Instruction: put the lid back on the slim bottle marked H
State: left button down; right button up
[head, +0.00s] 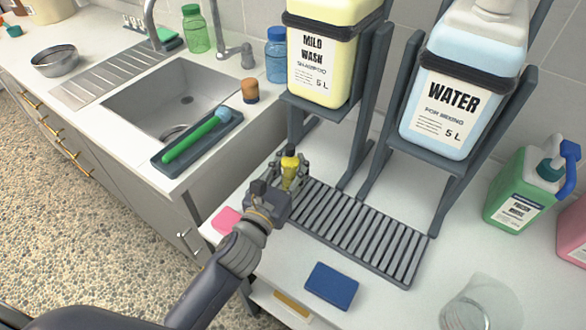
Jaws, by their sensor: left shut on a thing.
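My left gripper (288,176) reaches in from the lower left, over the left end of the slatted drain grate. It is shut on a small yellow thing (290,163) that shows between its fingers, with something dark at its top. I cannot tell whether this is a lid or part of a bottle, and the fingers hide its lower part. No letter H can be read on any bottle here. A green bottle (197,31) and a blue bottle (275,56) stand behind the sink, with no readable mark. My right gripper is not in view.
Grey stands hold a mild wash shampoo container (322,65) and a water container (462,92) behind the grate (355,228). A blue sponge (332,286) lies in front, a pink sponge (227,220) to the left. A clear vessel (480,304) and green jug (525,187) stand right.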

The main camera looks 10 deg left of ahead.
pick_arm(q)
jog(key=shift+f, duration=0.1)
jog(key=c, duration=1.1)
grip_release()
